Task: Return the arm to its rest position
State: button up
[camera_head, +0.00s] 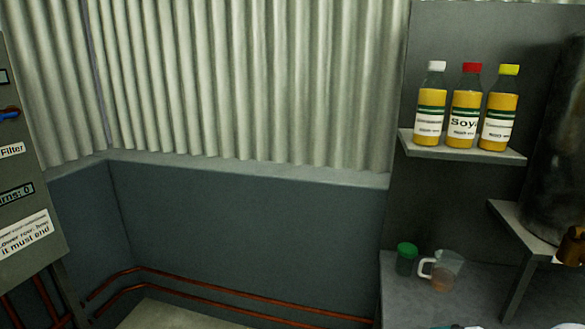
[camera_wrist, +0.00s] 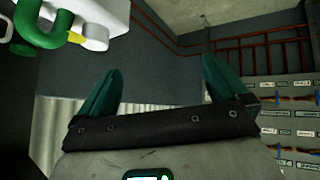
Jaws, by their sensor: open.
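My gripper (camera_wrist: 160,88) shows in the wrist view as two green fingers spread wide apart on a dark bar. It is open, and nothing is between the fingers. The wrist view is tilted so that the corrugated wall appears low in the picture. My arm and gripper do not show in the head view.
Three yellow oil bottles (camera_head: 463,112) stand on a shelf (camera_head: 460,153) at the right. A green-lidded jar (camera_head: 406,259) and a clear jug (camera_head: 443,270) stand on the counter (camera_head: 465,295) below. A labelled panel (camera_head: 22,170) stands at the left. Red pipes (camera_head: 230,297) run along the low wall.

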jog(key=s+f+m+g+h+p, duration=0.25)
jog(key=s+f+m, duration=0.45)
jog(key=s+f, duration=0.55)
jog(key=s+d+f+m+g+h, duration=0.1)
jog(key=s+d+f+m, duration=0.1)
jog(key=s, duration=0.4)
jog(key=s+d+f+m+g+h, duration=0.2)
jog(key=s+d+f, duration=0.2)
jog(key=s, duration=0.3)
jog(key=shift+s+f, duration=0.15)
